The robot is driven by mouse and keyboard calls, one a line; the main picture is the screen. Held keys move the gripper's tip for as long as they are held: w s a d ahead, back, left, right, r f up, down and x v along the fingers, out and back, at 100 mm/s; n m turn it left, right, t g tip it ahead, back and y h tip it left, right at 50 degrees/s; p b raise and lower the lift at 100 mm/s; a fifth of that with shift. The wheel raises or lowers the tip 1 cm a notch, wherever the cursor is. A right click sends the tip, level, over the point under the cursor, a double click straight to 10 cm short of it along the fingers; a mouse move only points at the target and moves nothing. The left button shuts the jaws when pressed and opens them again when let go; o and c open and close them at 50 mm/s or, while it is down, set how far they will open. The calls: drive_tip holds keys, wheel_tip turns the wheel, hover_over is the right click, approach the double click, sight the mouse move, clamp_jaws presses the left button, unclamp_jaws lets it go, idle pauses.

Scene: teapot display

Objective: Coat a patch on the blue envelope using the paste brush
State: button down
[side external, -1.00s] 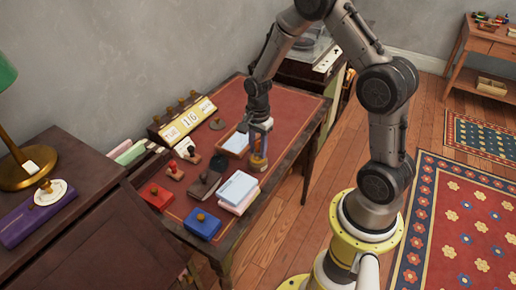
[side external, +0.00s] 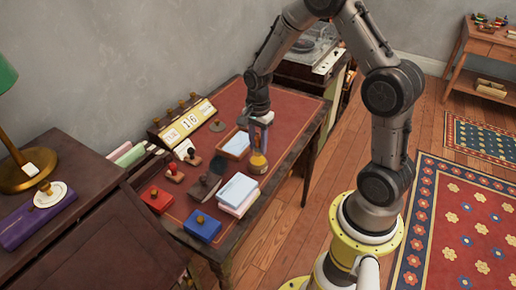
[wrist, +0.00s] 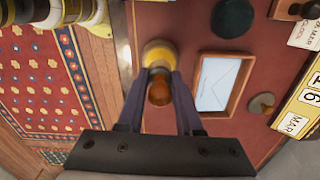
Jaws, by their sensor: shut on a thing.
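The paste brush's amber-brown handle (wrist: 160,90) is between the fingers of my gripper (wrist: 162,78), which is shut on it. The yellow paste pot (side external: 258,163) stands directly below on the red desk top. It also shows just beyond the fingertips in the wrist view (wrist: 158,52). The brush's lower end is hidden, so I cannot tell whether it is inside the pot. A pale blue envelope (wrist: 220,82) lies flat in a shallow wooden tray (wrist: 201,83), beside my gripper. In the side view the tray (side external: 224,150) is left of the pot.
A stack of pale envelopes (side external: 238,190), a blue box (side external: 202,226) and a red box (side external: 156,199) are on the desk's near left. The calendar block (side external: 189,122) stands by the wall. Bare desk top (side external: 290,110) lies right of the pot.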

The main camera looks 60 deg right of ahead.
sight(258, 136)
drive_tip(key=shift+r, duration=2.05)
drive_tip(key=shift+a, duration=0.1)
